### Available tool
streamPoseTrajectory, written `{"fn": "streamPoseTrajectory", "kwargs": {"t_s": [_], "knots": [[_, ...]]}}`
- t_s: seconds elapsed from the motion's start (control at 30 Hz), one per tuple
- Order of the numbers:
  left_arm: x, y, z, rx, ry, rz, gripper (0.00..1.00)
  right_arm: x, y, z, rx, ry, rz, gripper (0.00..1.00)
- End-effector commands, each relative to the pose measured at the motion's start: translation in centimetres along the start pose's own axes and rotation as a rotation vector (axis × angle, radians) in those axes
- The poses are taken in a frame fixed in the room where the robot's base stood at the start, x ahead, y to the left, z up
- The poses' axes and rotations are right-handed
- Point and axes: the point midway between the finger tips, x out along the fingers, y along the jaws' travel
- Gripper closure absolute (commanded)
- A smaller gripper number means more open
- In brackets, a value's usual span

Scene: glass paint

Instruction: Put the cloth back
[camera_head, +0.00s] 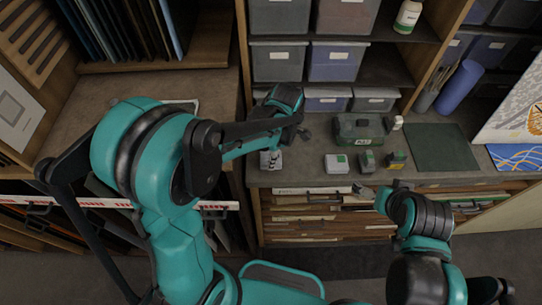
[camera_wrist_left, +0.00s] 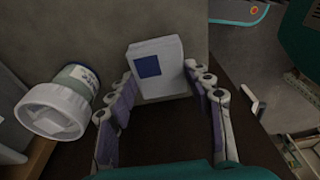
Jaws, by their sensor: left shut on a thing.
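A white-capped jar (camera_wrist_left: 58,108) is close left of the fingers in the wrist view. On the bench are a green case (camera_head: 359,127), small boxes (camera_head: 337,164) and a dark green mat (camera_head: 440,148). Storage bins (camera_head: 277,60) fill the shelves behind.

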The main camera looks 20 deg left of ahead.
Motion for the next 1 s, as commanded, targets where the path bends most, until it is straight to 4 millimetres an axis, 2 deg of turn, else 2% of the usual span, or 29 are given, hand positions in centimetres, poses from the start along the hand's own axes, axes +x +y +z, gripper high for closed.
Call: {"fn": "streamPoseTrajectory", "kwargs": {"t_s": [0.07,0.4,0.43,0.5,0.83,1.0], "knots": [[0.8,0.0,0.1,0.0,0.0,0.0,0.72,0.2,0.0,0.2,0.0,0.0,0.0,0.04],[1.1,0.0,0.2,0.0,0.0,0.0,0.72,0.5,0.0,0.3,0.0,0.0,0.0,0.04],[1.1,0.0,0.2,0.0,0.0,0.0,0.44,0.4,0.0,0.3,0.0,0.0,0.0,0.04],[1.0,0.0,0.2,0.0,0.0,0.0,0.28,0.4,0.0,0.3,0.0,0.0,0.0,0.04],[0.8,0.0,0.1,0.0,0.0,0.0,0.28,0.2,0.0,0.2,0.0,0.0,0.0,0.04],[-1.1,0.0,0.1,0.001,0.0,0.0,0.28,-0.3,0.0,-0.2,0.0,0.0,0.0,0.04]]}}
